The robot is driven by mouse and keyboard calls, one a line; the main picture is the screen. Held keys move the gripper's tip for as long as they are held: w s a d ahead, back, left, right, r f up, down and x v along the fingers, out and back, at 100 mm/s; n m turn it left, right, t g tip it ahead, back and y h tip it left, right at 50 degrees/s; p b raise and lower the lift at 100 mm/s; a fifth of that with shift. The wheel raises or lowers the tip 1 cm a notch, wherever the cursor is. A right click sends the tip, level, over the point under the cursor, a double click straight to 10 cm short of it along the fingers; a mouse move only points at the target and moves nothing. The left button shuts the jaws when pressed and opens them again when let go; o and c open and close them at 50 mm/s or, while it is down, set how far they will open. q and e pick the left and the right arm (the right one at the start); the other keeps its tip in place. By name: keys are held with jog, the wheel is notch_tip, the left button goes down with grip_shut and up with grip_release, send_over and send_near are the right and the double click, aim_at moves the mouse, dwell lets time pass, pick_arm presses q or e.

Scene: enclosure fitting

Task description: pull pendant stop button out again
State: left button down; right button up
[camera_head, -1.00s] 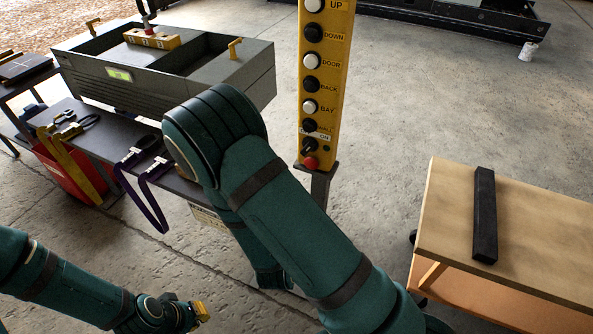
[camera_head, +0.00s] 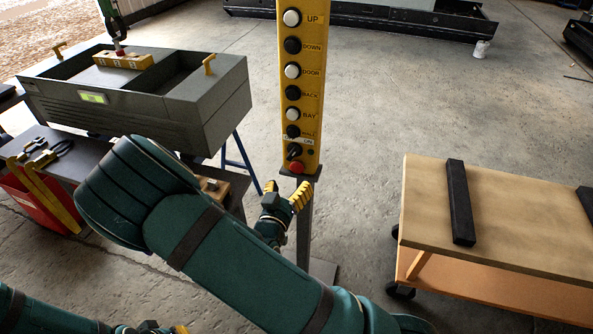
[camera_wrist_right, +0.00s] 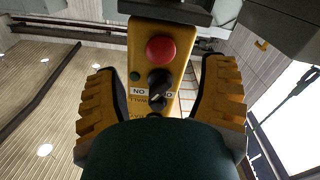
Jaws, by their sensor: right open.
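The yellow pendant (camera_head: 312,60) stands upright on a dark post, with a column of black and white buttons. Its red stop button (camera_head: 296,167) sits at the bottom end, below a black rotary switch (camera_head: 293,151). In the right wrist view the red stop button (camera_wrist_right: 160,49) shows ahead between the fingers, beyond the black switch. My right gripper (camera_head: 286,193) is open and empty, just below the stop button and apart from it; its yellow ridged fingers (camera_wrist_right: 160,105) flank the pendant in the wrist view. My left gripper (camera_head: 165,329) is only partly in view at the bottom edge.
A wooden cart (camera_head: 420,210) with black bars stands at the right.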

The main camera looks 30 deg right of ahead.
aim_at(297, 171)
jog(key=x, duration=0.6)
jog(key=shift+w+d, duration=0.1)
grip_shut()
